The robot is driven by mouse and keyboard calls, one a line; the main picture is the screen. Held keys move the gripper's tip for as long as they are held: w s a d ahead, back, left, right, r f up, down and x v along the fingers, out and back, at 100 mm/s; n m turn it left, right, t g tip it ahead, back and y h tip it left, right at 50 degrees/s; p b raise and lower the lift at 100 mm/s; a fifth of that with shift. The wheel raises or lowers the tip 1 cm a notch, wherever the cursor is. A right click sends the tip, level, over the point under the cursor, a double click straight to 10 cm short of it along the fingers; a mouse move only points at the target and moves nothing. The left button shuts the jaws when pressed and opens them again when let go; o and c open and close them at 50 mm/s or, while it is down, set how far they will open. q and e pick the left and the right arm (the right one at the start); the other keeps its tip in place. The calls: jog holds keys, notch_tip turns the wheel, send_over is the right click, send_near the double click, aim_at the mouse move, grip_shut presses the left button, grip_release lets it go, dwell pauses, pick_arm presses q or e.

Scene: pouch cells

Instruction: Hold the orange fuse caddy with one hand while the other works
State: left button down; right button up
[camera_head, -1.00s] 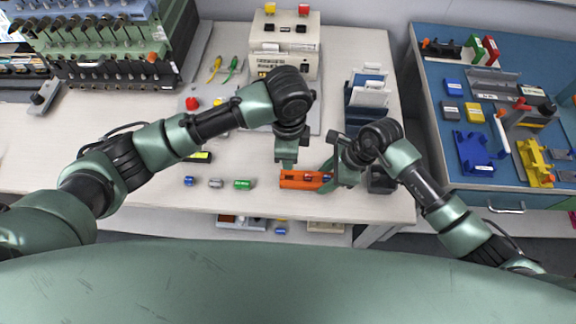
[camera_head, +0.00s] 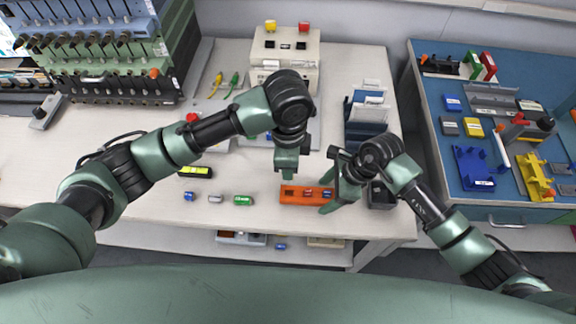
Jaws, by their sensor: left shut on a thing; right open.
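The orange fuse caddy (camera_head: 292,200) lies near the front edge of the white bench. A red fuse (camera_head: 308,192) and a blue fuse (camera_head: 326,194) show in it, and its left part looks dark. My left gripper (camera_head: 286,174) is just behind and above the caddy's left end. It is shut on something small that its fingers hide. My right gripper (camera_head: 329,194) is open at the caddy's right end, one finger in front and one behind. Blue (camera_head: 189,197), grey (camera_head: 215,198) and green (camera_head: 243,200) fuses lie in a row left of the caddy.
A beige device (camera_head: 285,50) stands behind my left gripper. A blue rack (camera_head: 362,112) and a dark bin (camera_head: 381,194) are to the right. A blue table (camera_head: 430,90) with several parts is farther right. A yellow-and-black item (camera_head: 196,171) lies behind the loose fuses.

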jog(key=v, duration=1.1)
jog(key=shift+d+r, duration=0.2)
jog(key=shift+r, duration=0.15)
